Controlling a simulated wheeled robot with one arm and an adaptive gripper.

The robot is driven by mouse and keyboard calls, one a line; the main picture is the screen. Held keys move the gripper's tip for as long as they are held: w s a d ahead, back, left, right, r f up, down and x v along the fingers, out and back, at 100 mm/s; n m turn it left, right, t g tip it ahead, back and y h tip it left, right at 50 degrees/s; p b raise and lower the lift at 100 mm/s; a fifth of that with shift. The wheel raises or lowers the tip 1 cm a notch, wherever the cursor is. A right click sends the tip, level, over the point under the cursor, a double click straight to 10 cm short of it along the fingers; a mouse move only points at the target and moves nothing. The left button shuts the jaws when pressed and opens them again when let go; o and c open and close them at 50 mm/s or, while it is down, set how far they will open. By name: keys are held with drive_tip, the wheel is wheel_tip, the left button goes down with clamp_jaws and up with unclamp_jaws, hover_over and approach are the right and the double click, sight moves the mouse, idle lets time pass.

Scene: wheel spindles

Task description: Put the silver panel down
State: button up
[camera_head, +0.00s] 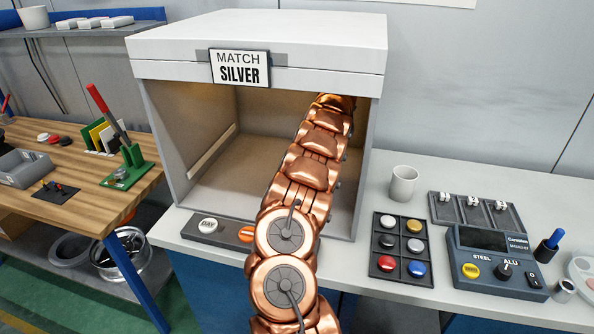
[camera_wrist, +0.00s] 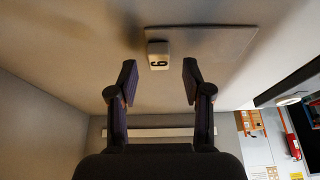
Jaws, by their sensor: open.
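In the wrist view a flat grey panel (camera_wrist: 215,45), which I take to be the silver panel, lies against a pale surface inside the booth. A small light block (camera_wrist: 157,54) marked with a digit, 6 or 9, stands at its near left edge. My gripper (camera_wrist: 159,70) is open, with one finger on each side of the block and a gap to each. Nothing is held. In the head view my arm reaches into the booth (camera_head: 260,40), signed "MATCH SILVER" (camera_head: 239,68). My gripper and the panel are hidden there.
A switch strip (camera_head: 212,228) lies at the booth's front edge. Right of the booth are a cup (camera_head: 404,184), a tray of coloured buttons (camera_head: 376,247) and a control box (camera_head: 495,262). The booth walls stand close around my arm. A wooden bench (camera_head: 60,205) is at left.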

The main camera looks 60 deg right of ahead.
drive_tip(key=shift+b+v, duration=0.6)
drive_tip(key=shift+v, duration=2.1)
